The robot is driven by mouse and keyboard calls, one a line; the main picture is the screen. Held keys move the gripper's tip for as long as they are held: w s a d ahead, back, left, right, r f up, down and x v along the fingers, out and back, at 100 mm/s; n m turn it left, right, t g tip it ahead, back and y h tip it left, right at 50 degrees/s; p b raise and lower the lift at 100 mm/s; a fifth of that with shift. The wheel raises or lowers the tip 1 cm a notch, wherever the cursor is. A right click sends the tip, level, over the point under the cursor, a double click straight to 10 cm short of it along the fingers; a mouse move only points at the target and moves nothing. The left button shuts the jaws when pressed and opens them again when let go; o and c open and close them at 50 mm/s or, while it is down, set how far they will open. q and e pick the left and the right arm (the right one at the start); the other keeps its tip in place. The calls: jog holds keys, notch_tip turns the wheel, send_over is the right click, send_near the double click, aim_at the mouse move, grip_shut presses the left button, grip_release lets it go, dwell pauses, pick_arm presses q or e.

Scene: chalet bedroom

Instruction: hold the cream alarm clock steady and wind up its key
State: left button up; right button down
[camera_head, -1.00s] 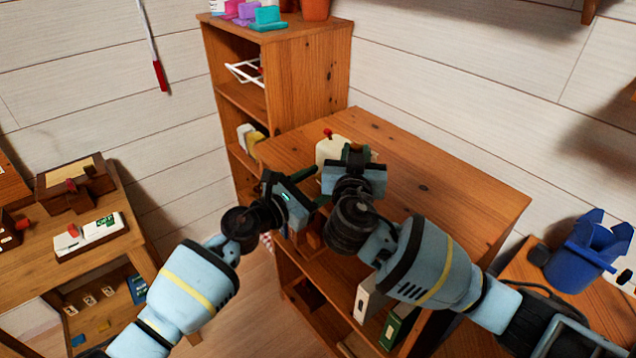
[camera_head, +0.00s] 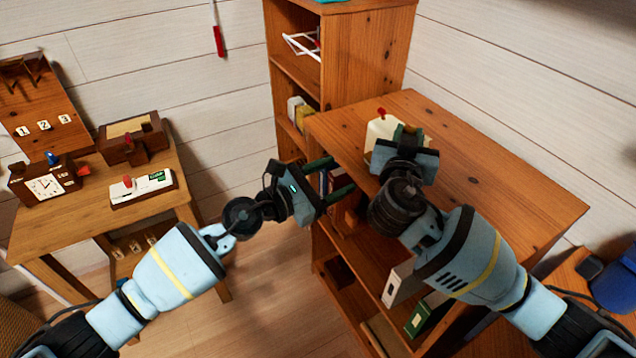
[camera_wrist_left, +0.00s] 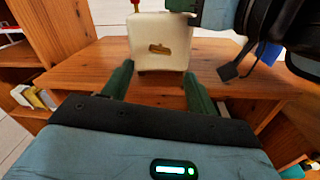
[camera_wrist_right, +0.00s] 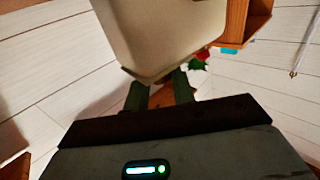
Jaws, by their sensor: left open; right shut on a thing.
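The cream alarm clock (camera_head: 380,136) stands on the wooden cabinet top, with a red knob (camera_head: 381,112) on top. In the left wrist view, the clock's pale face (camera_wrist_left: 143,30) carries a small brass key (camera_wrist_left: 158,48). My right gripper (camera_head: 408,134) is shut on the clock; the clock's cream body (camera_wrist_right: 160,35) fills the top of the right wrist view. My left gripper (camera_head: 334,177) is open and empty, in front of the cabinet and apart from the clock. Its two green fingers point toward the key side. The head view hides the key.
The cabinet top (camera_head: 490,180) is mostly bare to the right of the clock. A taller shelf (camera_head: 365,60) stands behind the cabinet at left. Floor shows between table and cabinet.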

pick_arm(q)
jog(key=v, duration=0.3)
jog(key=shift+s+a, duration=0.15)
jog(key=shift+a, duration=0.05)
pick_arm(e)
jog(key=c, duration=1.1)
grip_release()
jog(key=v, duration=1.2)
